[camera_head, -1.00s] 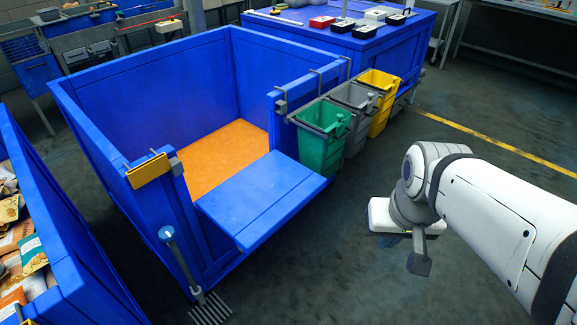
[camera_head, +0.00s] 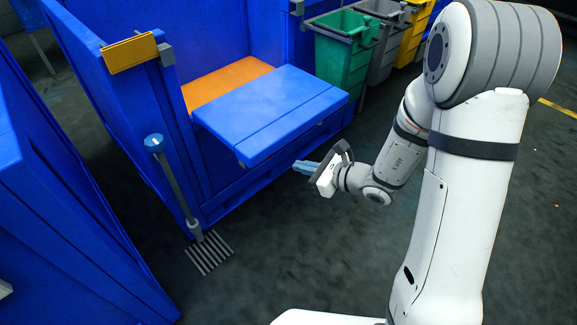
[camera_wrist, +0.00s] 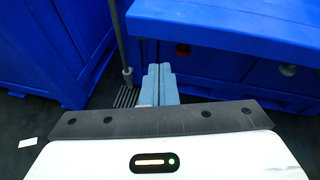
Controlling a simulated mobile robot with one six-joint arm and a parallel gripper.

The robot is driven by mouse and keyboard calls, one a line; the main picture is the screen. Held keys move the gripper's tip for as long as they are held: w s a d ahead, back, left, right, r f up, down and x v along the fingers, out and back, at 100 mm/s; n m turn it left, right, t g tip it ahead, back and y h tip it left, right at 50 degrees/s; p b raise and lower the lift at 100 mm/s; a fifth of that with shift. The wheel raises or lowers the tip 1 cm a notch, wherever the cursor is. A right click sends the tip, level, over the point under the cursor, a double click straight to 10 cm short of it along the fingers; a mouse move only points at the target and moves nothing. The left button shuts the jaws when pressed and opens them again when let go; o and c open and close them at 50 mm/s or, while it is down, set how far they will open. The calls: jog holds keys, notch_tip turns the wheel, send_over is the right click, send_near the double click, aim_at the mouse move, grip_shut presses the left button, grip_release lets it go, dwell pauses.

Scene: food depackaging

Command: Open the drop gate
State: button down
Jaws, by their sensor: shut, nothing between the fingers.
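The drop gate (camera_head: 270,112) is a blue panel at the front opening of the large blue bin. It sticks outward, roughly level, like a shelf. In the wrist view the gate (camera_wrist: 235,20) spans the upper right, with a red round part (camera_wrist: 183,50) and a grey round part (camera_wrist: 288,70) under its edge. My gripper (camera_head: 297,166) is shut and empty, just in front of and below the gate's front edge. Its pale blue fingers (camera_wrist: 158,82) are together in the wrist view. I cannot tell whether they touch anything.
An orange floor (camera_head: 225,82) shows inside the bin. Another blue bin (camera_head: 60,250) stands left.

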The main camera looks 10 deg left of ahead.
notch_tip(320, 180, down, 6)
jog(key=w+d+m+t+h+b, duration=0.1)
jog(key=w+d+m+t+b, duration=0.1)
jog(key=w+m, duration=0.1)
jog(key=b+x, duration=0.3)
jog(key=x, duration=0.8)
jog(key=shift+m, duration=0.3)
jog(key=r, duration=0.4)
jog(key=shift+s+d+r, duration=0.25)
jog(key=shift+s+d, duration=0.05)
jog(key=shift+p, duration=0.3)
